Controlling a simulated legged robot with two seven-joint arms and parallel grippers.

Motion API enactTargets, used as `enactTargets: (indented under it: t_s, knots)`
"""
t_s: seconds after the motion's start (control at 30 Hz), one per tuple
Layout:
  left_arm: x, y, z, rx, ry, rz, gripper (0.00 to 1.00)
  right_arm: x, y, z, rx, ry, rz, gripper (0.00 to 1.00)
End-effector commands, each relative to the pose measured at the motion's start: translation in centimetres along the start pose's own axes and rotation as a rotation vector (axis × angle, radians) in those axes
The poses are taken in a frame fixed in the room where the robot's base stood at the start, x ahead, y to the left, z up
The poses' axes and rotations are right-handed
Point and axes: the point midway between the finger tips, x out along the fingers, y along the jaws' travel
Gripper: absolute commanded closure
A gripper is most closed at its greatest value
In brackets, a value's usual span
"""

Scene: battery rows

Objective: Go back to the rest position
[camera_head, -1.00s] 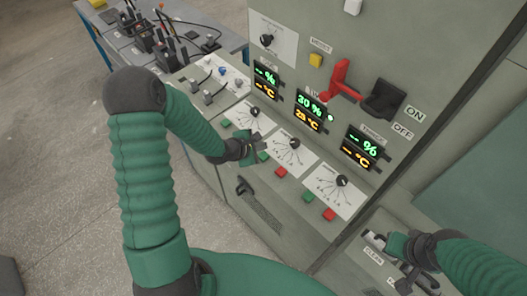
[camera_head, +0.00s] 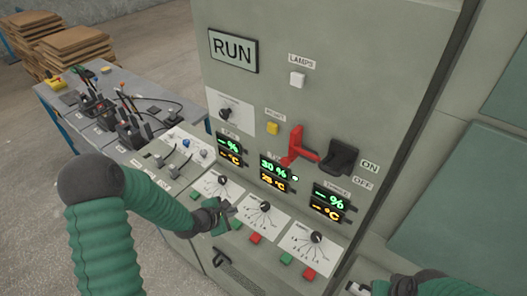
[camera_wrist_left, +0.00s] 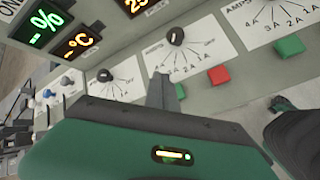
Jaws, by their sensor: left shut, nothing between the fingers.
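My left gripper (camera_head: 229,210) is shut and empty. In the head view it is in front of the sloped control panel (camera_head: 285,228), by the lower edge of the left and middle dial cards. In the left wrist view its dark fingers (camera_wrist_left: 165,92) are in front of the panel, below a black dial knob (camera_wrist_left: 175,36). I cannot tell whether they touch the panel. My right gripper (camera_head: 358,288) is partly in view at the bottom right of the head view, cut off by the frame edge; its jaw state is unclear.
A grey cabinet carries a RUN sign (camera_head: 233,50), a red lever (camera_head: 297,146), a black switch (camera_head: 339,158) and lit displays (camera_head: 273,174). Green and red buttons (camera_head: 255,238) line the panel. A bench with cables (camera_head: 125,115) stands at the left. Floor shows behind it.

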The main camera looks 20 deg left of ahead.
Motion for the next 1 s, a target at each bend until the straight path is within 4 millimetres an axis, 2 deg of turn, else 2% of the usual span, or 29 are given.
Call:
enactTargets:
  t_s: [0.07, 0.13, 0.23, 0.43, 0.5, 0.6, 0.7, 0.77, 1.0]
  knots:
    - [-0.1, -0.1, 0.1, 0.034, 0.009, -0.007, 1.00, 0.1, 0.0, 0.0, 0.000, 0.000, 0.000, 1.00]
    - [-0.6, -0.7, 0.2, 0.151, 0.039, -0.033, 1.00, 0.2, 0.0, 0.1, 0.000, 0.000, 0.000, 1.00]
    - [-2.4, -2.0, 0.4, 0.475, 0.111, -0.116, 1.00, 0.6, 0.0, 0.1, 0.000, 0.000, 0.000, 1.00]
    - [-8.9, -5.9, 1.5, 1.281, 0.169, -0.393, 1.00, 1.5, 0.0, 0.3, 0.000, 0.000, 0.000, 1.00]
    - [-11.3, -7.5, 2.0, 1.527, 0.126, -0.491, 1.00, 1.8, 0.0, 0.4, 0.000, 0.000, 0.000, 1.00]
    - [-14.3, -9.8, 2.8, 1.807, 0.025, -0.601, 1.00, 2.0, 0.0, 0.5, 0.000, 0.000, 0.000, 1.00]
    - [-16.2, -11.5, 3.4, 1.982, -0.072, -0.661, 1.00, 2.1, 0.0, 0.5, 0.000, 0.000, 0.000, 1.00]
    - [-16.8, -12.0, 3.6, 2.038, -0.110, -0.678, 1.00, 2.2, 0.0, 0.5, 0.000, 0.000, 0.000, 1.00]
    - [-17.1, -12.3, 3.6, 2.073, -0.134, -0.690, 1.00, 2.1, 0.0, 0.5, 0.000, 0.000, 0.000, 1.00]
